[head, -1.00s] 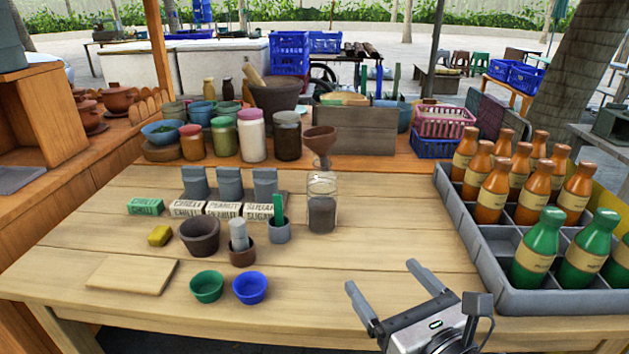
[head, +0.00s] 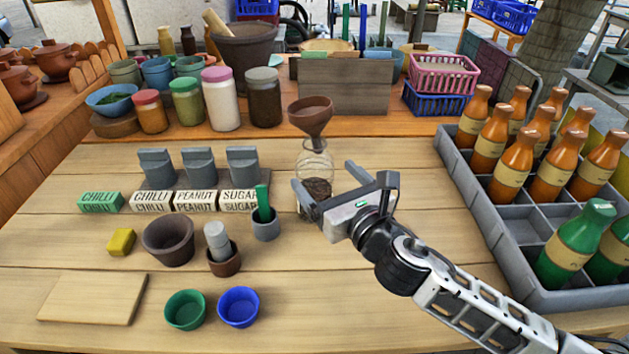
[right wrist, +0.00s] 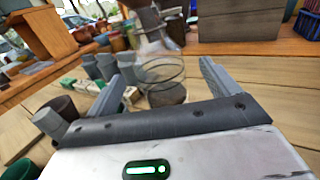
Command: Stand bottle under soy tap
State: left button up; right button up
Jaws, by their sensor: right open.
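A clear glass bottle (head: 315,160) with dark contents at the bottom stands upright on the wooden table, a brown funnel (head: 310,116) at its mouth. My right gripper (head: 324,175) is open, low at the bottle's near side, with one finger on each side of it. In the right wrist view the glass bottle (right wrist: 160,72) shows between the spread fingers (right wrist: 163,62); I cannot tell whether they touch it. Orange bottles (head: 555,165) and green bottles (head: 567,245) stand in a grey divided crate (head: 520,212) at the right. I cannot make out a soy tap. My left gripper is out of view.
Left of the bottle are a small grey cup (head: 266,230), labelled blocks (head: 196,201), a brown bowl (head: 168,246), and green (head: 185,312) and blue (head: 238,308) bowls. Jars (head: 220,98) and a wooden box (head: 345,88) stand behind.

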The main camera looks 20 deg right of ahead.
jog(key=w, duration=0.2)
jog(key=w+a, duration=0.1)
jog(key=w, duration=0.3)
jog(key=shift+w+a+f, duration=0.25)
jog(key=c, duration=1.3)
jog(key=shift+r, duration=0.1)
jog(key=shift+c, duration=0.4)
